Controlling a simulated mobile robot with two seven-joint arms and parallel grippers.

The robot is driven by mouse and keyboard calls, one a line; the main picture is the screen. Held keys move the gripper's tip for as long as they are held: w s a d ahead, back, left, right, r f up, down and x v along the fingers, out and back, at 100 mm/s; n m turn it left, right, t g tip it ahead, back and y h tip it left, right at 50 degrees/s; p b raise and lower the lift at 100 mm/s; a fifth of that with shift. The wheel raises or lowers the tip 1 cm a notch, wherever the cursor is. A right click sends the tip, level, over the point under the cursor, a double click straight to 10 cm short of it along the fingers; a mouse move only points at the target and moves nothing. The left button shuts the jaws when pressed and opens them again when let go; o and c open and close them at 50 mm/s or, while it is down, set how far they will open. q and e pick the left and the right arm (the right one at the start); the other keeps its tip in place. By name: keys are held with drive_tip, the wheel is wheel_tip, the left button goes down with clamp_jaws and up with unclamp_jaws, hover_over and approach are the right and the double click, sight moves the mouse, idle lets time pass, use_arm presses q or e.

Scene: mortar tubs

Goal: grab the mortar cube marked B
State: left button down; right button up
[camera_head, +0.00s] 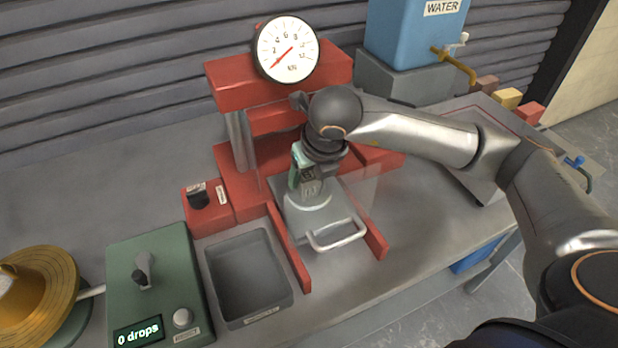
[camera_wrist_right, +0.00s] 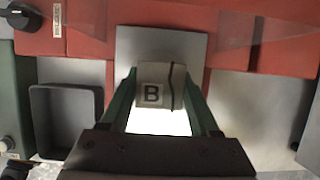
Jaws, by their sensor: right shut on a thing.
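In the head view my gripper points down over the grey plate (camera_head: 343,207) of the red press, and the cube is mostly hidden there. Whether the cube touches the plate cannot be told. My left gripper is not in view.
The red press (camera_head: 228,84) with its dial gauge (camera_head: 287,50) stands behind the gripper. A handle (camera_head: 337,236) sticks out in front of the plate between red rails. A grey bin (camera_head: 247,279) and a green drop-counter box (camera_head: 155,284) stand at left. Coloured blocks (camera_head: 507,98) stand far right.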

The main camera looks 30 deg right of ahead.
clamp_jaws()
drive_tip(key=shift+r, duration=0.1)
